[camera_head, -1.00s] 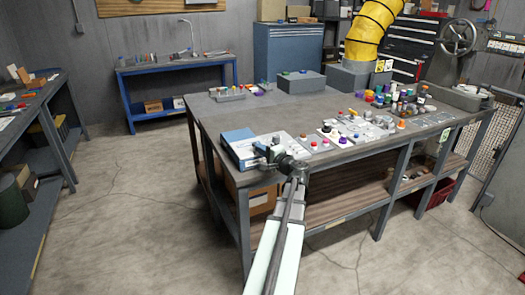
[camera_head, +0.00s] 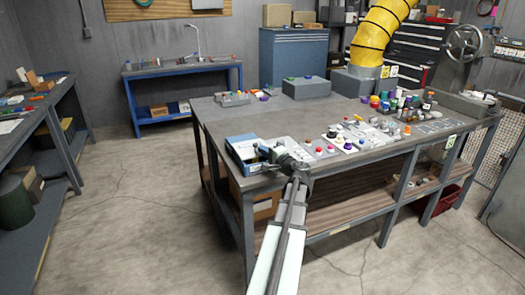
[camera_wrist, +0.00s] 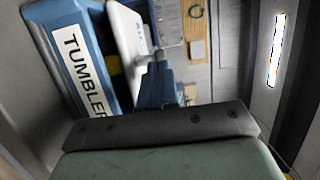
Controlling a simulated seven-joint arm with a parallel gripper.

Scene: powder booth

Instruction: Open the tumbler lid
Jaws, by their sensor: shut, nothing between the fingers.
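The tumbler is a blue box (camera_head: 235,158) at the near left corner of the large table. In the wrist view its blue side (camera_wrist: 45,35) with a white TUMBLER label fills the left. A pale panel (camera_wrist: 122,35) stands at an angle beside the blue side, with a dark gap and a bit of yellow between them. It may be the raised lid. My gripper (camera_head: 265,151) is shut and empty at the box's right side. It partly hides the box, and I cannot tell whether it touches.
Several coloured knobs and buttons (camera_head: 346,145) on panels lie right of the box on the table (camera_head: 225,120). A grey block (camera_head: 306,88) stands at the back.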

